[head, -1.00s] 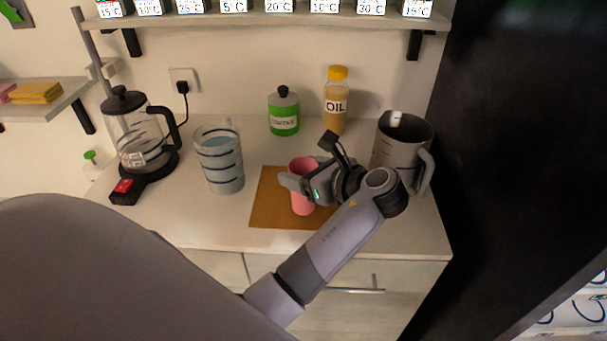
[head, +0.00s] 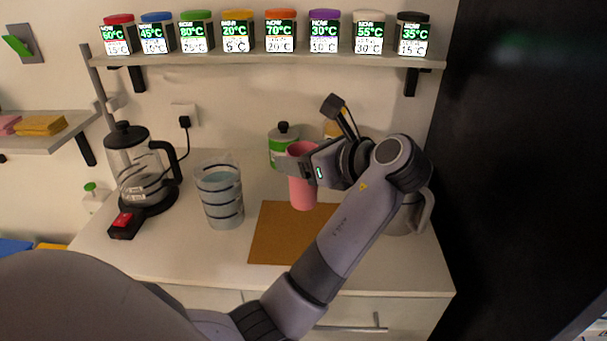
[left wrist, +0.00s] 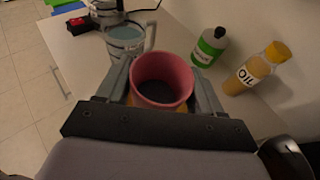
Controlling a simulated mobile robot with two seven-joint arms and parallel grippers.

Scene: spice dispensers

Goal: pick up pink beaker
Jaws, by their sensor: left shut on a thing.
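The pink beaker (head: 303,190) is upright, and it appears raised above the brown board (head: 272,245) in the head view. My left gripper (head: 298,168) is shut on the beaker, gripping its upper part from the right side. In the left wrist view the open-topped pink beaker (left wrist: 163,77) sits between the two fingers of the gripper (left wrist: 160,88), and its inside looks dark. My fingers and wrist hide part of it in the head view. My right gripper is not in view.
A measuring jug with water (head: 220,197) and a kettle (head: 135,165) stand to the left. A green bottle (head: 282,133) is behind the beaker. The oil bottle (left wrist: 258,68) shows in the wrist view. A grey pitcher (head: 425,212) is partly behind my arm. Spice dispensers (head: 238,32) line the shelf.

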